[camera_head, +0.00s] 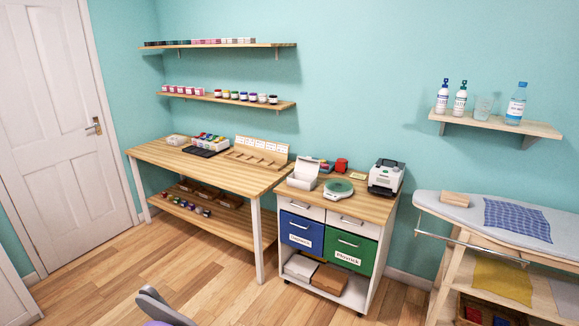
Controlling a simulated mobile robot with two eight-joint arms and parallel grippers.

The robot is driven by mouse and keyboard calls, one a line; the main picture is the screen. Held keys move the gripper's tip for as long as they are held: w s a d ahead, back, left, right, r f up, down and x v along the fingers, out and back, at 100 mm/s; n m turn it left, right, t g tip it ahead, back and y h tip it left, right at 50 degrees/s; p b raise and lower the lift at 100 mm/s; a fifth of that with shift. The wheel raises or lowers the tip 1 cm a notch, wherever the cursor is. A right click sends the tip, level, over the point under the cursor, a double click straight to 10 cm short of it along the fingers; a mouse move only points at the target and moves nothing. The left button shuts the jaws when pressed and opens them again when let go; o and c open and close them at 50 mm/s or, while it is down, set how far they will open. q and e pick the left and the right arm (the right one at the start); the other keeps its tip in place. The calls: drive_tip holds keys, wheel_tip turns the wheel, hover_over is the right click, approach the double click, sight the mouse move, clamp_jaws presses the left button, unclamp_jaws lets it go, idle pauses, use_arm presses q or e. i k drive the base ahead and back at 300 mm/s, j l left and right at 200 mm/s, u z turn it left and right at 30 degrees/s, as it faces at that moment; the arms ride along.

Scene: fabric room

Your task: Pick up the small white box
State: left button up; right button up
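An open white box (303,173) with its lid raised stands on the top of the wheeled cart (345,206), at the cart's left side. A second, flatter white box (301,267) sits on the cart's bottom shelf, beside a brown box (329,280). I cannot tell which of the two is the small white box.
A green-topped scale (339,188) and a white label machine (386,177) share the cart top. A wooden worktable (228,177) stands left, an ironing board (465,210) right. A grey and purple object (165,308) is cut off at the bottom edge. The floor before the cart is clear.

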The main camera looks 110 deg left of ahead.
sight(303, 182)
drive_tip(key=j+u, duration=0.2)
drive_tip(key=u, duration=1.55)
drive_tip(key=i+j+u, duration=0.15)
drive_tip(key=u, duration=0.25)
drive_tip(key=i+j+u, duration=0.1)
drive_tip(key=u, duration=0.3)
drive_tip(key=i+u, duration=0.2)
drive_tip(key=u, duration=0.2)
drive_tip(key=i+u, duration=0.2)
drive_tip(key=u, duration=0.2)
drive_tip(key=i+l+u, duration=0.1)
drive_tip(key=i, duration=0.3)
drive_tip(key=i+l+u, duration=0.15)
drive_tip(key=i, duration=0.2)
